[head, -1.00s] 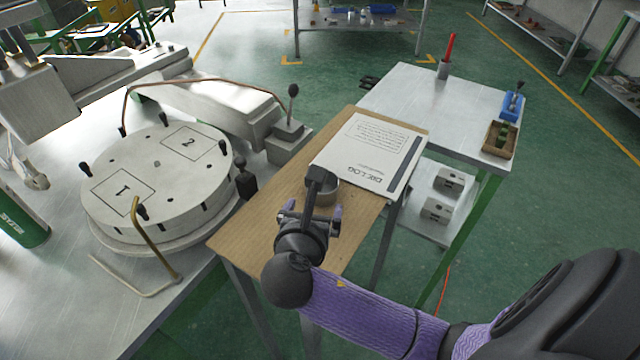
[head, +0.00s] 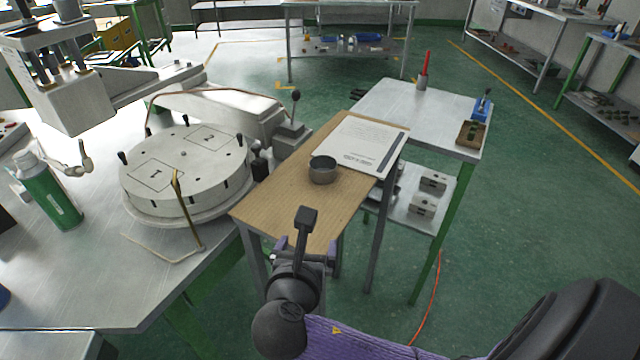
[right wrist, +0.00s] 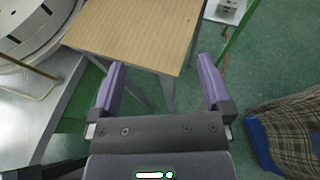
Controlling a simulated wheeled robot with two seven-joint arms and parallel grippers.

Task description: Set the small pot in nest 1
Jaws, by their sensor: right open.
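The small pot (head: 323,171) is a dark grey round cup. It stands upright on the wooden side table (head: 285,192), close to the white log sheet. Nest 1 (head: 157,176) is the square marked 1 on the round turntable (head: 184,170) at the left; it looks empty. My right gripper (head: 305,247) is in front of the wooden table's near edge, below the pot in the head view and apart from it. In the right wrist view its purple fingers (right wrist: 161,88) are spread with nothing between them, and the pot is out of sight there. My left gripper is not in view.
A bent brass rod (head: 177,208) stands at the turntable's front. The log sheet (head: 362,146) lies behind the pot. A green bottle (head: 47,190) stands at the left. A metal table (head: 415,115) with a blue holder is behind. A lever (head: 295,107) rises beside the turntable.

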